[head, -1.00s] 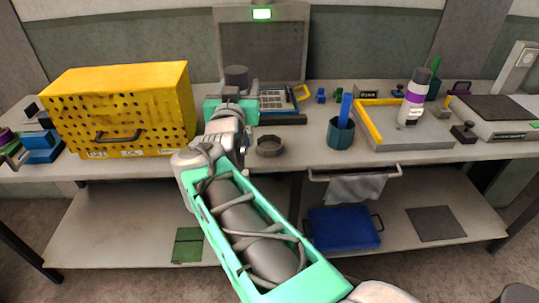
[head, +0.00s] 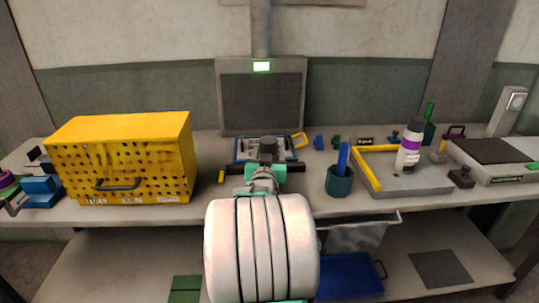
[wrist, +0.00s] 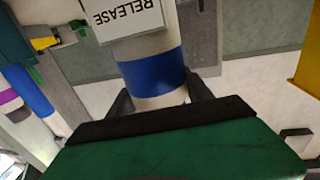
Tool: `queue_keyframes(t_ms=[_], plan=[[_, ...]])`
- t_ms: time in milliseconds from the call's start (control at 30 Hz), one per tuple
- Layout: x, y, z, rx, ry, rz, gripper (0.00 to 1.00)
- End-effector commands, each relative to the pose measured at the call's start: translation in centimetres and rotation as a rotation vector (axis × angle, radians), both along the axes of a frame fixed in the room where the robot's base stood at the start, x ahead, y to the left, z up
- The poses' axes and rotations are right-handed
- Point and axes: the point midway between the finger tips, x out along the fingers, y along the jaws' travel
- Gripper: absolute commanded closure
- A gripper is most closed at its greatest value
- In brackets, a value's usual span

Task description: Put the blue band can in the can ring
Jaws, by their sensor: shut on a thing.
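The blue band can, white with a wide blue band (wrist: 152,75), is between the dark fingers of my gripper (wrist: 160,100) in the wrist view. My gripper is shut on it, and its green body covers the lower part of that view. In the head view my gripper (head: 266,170) is over the middle of the bench, mostly hidden behind my pale arm. A dark round top shows there, but I cannot tell whether it belongs to the can. The can ring is not visible now; my arm covers the bench where it stood.
A yellow perforated box (head: 120,165) stands at left. A teal cup (head: 339,181) with a blue stick is right of my arm. A purple-banded bottle (head: 409,147) stands on a grey tray (head: 420,181) with yellow edging. A white RELEASE label (wrist: 127,15) overlaps the can in the wrist view.

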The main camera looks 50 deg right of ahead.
Motion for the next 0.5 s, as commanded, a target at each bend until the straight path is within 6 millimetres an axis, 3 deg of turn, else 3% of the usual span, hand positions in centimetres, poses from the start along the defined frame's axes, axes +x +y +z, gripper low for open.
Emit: queue_keyframes(t_ms=[67, 433, 467, 500], plan=[[0.05, 0.02, -0.81, -0.003, -0.003, 0.001, 1.00], [0.01, 0.03, -1.22, -0.005, -0.004, 0.000, 1.00], [-0.01, 0.05, -1.28, -0.001, -0.002, 0.000, 0.39], [0.00, 0.06, -1.25, 0.000, -0.001, 0.000, 0.35]])
